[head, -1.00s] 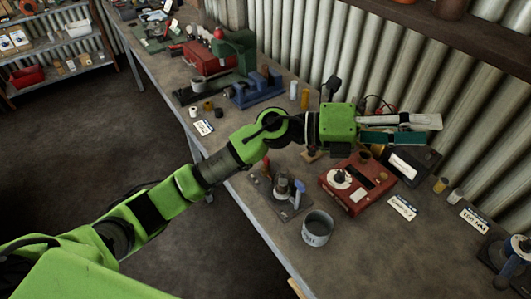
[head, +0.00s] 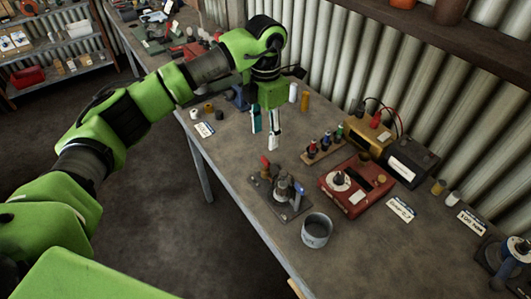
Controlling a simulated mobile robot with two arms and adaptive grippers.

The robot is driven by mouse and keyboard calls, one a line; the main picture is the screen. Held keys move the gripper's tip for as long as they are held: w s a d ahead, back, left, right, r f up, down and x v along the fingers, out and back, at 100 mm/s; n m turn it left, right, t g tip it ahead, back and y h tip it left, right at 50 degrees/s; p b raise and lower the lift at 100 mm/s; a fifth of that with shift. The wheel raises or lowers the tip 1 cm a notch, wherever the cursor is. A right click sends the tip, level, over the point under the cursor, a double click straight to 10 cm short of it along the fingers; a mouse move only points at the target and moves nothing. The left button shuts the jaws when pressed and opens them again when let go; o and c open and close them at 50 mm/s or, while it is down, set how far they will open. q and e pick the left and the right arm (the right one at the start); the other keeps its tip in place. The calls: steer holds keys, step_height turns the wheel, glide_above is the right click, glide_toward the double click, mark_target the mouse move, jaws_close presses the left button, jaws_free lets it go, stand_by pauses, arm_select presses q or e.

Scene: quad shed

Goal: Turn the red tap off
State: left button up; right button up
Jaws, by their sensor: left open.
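The red tap (head: 265,162) has a small red lever that stands up at the back left of a dark plate (head: 264,190) on the workbench. On the same plate are a grey fitting and a blue lever (head: 298,187). Whether the red tap is on or off I cannot tell. My left gripper (head: 264,138) points down just behind the red lever in the picture. Its two fingers are apart with nothing seen between them, and it appears clear of the lever. My right gripper is not in view.
A grey metal cup (head: 317,231) stands in front of the plate. To the right are a red meter box (head: 356,187), a rack of small coloured-handled tools (head: 325,146) and a black battery (head: 411,160). The bench left of the plate is mostly clear.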

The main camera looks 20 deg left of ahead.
mark_target(265, 158)
arm_select(q)
step_height(265, 158, down, 10)
steer(key=p, duration=0.3)
steer(key=shift+r, duration=0.2)
steer(key=c, duration=1.1)
